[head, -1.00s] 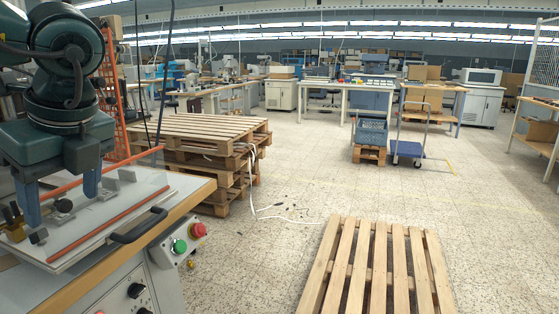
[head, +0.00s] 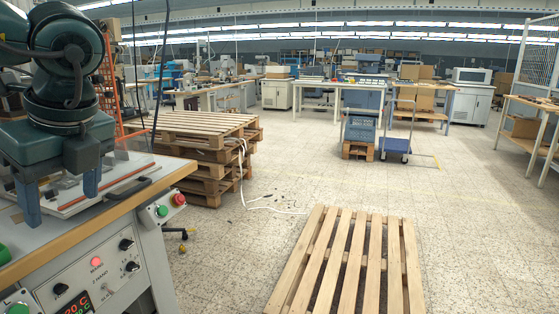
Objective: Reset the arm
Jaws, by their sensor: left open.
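My left arm comes in from the left, with its dark green wrist above the foil stamping machine (head: 122,238). My left gripper (head: 60,195) points down with two blue fingers spread apart, and nothing shows between them. It hangs over the left part of the machine's top, in front of the light plate (head: 125,180) with its orange strips and black handle (head: 129,189). Whether the fingertips touch anything there cannot be told. My right gripper does not show.
A machine panel has a red button (head: 179,199), a green button (head: 162,211), knobs and a lit red display. A flat wooden pallet (head: 350,262) lies on the floor at front, and a pallet stack (head: 205,150) stands behind the machine.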

